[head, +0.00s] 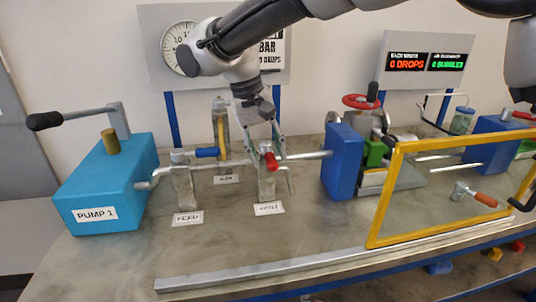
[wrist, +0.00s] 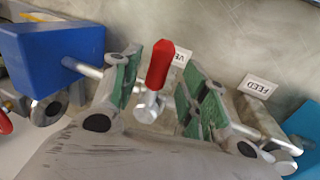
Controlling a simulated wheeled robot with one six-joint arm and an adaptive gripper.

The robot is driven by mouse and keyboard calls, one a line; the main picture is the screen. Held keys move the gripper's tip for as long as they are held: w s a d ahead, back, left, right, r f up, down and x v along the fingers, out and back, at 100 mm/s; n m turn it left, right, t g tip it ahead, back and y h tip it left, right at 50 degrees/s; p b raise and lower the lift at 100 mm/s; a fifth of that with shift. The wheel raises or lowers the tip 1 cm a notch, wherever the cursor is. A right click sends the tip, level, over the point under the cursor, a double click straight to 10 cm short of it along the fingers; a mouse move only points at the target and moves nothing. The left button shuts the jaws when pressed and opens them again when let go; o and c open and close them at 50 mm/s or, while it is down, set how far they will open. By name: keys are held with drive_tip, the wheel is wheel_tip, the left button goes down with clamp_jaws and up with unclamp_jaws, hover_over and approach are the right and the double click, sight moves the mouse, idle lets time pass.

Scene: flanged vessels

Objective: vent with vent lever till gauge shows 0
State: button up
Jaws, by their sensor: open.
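In the wrist view the red lever (wrist: 160,64) stands between the two green finger pads, with a visible gap on each side. My gripper (head: 264,147) is open around it and holds nothing; it also shows in the wrist view (wrist: 157,95). The round white gauge (head: 178,46) is on the back panel. My arm hides part of its dial, and its reading cannot be told.
A blue block (head: 342,160) and a yellow-framed clear guard (head: 385,200) stand to the right. The front bench top is clear behind a metal rail (head: 330,256).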

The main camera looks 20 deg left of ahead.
drive_tip(key=v, duration=1)
drive_tip(key=shift+r, duration=0.2)
drive_tip(key=w+d+r+m+y, duration=0.1)
drive_tip(key=w+d+r, duration=0.1)
drive_tip(key=w+d, duration=0.35)
drive_tip(key=w+d+r, duration=0.2)
drive_tip(key=d, duration=0.7)
drive_tip(key=w+d+r+m+y, duration=0.1)
drive_tip(key=d+m, duration=0.1)
drive_tip(key=d, duration=1.9)
drive_tip(key=s+d+f+m+t, duration=0.1)
drive_tip(key=s+d+f, duration=0.3)
drive_tip(key=s+d, duration=0.4)
drive_tip(key=s+d+f+m+t, duration=0.1)
drive_tip(key=s+d+f+m, duration=0.1)
drive_tip(key=s+d+f, duration=0.3)
drive_tip(key=s+d, duration=0.4)
drive_tip(key=d, duration=0.6)
drive_tip(key=shift+d+f+t+y, duration=0.3)
drive_tip(key=shift+d+t, duration=0.05)
drive_tip(key=shift+t, duration=0.05)
drive_tip(key=shift+s, duration=0.1)
idle(0.5)
